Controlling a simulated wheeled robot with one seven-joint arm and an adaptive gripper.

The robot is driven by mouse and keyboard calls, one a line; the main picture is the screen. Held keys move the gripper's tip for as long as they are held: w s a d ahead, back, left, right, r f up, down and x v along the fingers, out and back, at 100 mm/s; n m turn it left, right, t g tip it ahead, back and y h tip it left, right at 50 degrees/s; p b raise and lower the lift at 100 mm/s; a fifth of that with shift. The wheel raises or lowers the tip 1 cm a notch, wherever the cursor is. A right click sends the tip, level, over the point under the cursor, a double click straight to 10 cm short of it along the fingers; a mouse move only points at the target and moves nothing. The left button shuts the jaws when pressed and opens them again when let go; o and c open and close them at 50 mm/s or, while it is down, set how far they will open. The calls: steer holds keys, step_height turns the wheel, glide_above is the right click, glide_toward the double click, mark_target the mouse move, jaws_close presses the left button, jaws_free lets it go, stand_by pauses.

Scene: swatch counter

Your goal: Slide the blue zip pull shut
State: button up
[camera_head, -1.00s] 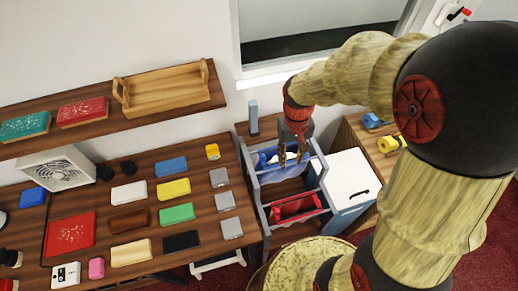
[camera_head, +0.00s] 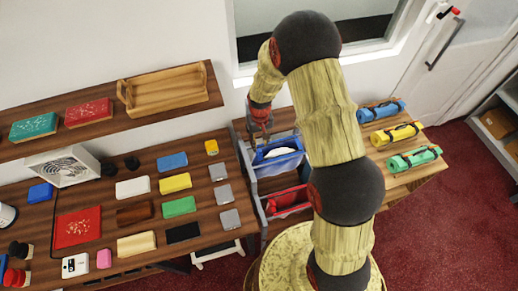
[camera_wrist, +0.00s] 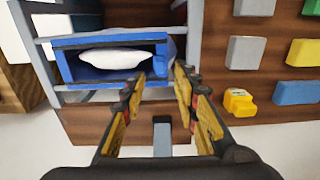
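A blue open-topped case (camera_head: 278,148) with a white padded thing (camera_head: 279,152) in it sits in the rear of a grey rack. The case also shows in the wrist view (camera_wrist: 75,67), above and left of my fingertips. I cannot make out a blue zip pull for sure. A grey-blue upright piece (camera_wrist: 162,138) stands behind the case and shows between my fingers. My gripper (camera_head: 262,138) is at the case's rear left in the head view. In the wrist view its two fingers (camera_wrist: 158,82) are apart with nothing between the tips.
A red case (camera_head: 288,203) sits in the rack's front. The counter on the left holds rows of coloured blocks, with a yellow piece (camera_wrist: 239,102) nearest my gripper. Blue, yellow and green rolls (camera_head: 395,135) lie on a side shelf to the right. A wall is close behind.

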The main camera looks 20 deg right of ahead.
mark_target(260, 150)
steer(key=shift+f, duration=2.7)
steer(key=shift+c, duration=1.4)
jaws_close()
